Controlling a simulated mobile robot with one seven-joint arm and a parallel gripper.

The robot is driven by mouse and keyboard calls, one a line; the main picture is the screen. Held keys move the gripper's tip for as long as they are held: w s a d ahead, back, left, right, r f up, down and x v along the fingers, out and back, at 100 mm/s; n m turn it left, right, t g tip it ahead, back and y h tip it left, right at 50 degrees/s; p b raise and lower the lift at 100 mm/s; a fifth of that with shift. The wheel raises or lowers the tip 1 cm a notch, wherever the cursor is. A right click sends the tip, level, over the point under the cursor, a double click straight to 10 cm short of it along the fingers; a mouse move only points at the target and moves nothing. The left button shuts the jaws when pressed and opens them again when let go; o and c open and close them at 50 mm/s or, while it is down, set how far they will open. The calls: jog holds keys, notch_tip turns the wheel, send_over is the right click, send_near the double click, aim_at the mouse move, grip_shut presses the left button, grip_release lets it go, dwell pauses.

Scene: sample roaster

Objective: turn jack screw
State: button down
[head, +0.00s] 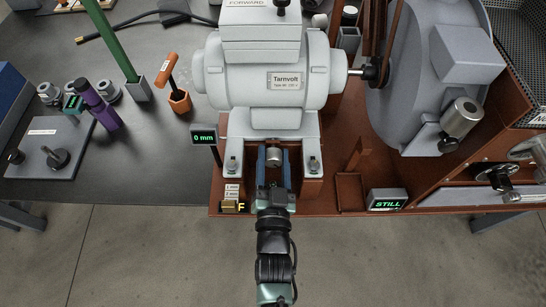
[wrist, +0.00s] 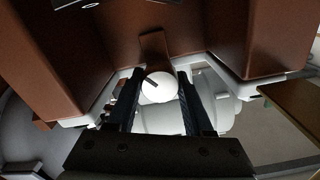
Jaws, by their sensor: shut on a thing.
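The jack screw (head: 271,156) shows as a round metal head below the grey motor (head: 270,80), between the two motor feet. In the wrist view its pale round face (wrist: 160,87) has a dark line running from its upper left edge towards the middle. My gripper (head: 272,158) reaches in from the front, and its two fingers stand on either side of the head. In the wrist view my gripper (wrist: 160,92) is shut on the head. The contact faces of the fingers are hard to make out.
A small display (head: 204,138) left of the motor reads 0 mm. Another display (head: 387,199) at the right reads STILL. Brown base walls stand close on both sides of my fingers. An orange-handled tool (head: 166,70) stands in an orange holder on the dark bench (head: 130,170).

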jog(key=m+b, duration=0.1)
jog(key=m, duration=0.2)
jog(key=shift+f+m, duration=0.15)
jog(key=shift+m, duration=0.25)
jog(key=shift+m+b, duration=0.65)
jog(key=shift+m, duration=1.15)
jog(key=shift+c, duration=1.4)
grip_release()
jog(key=s, duration=1.3)
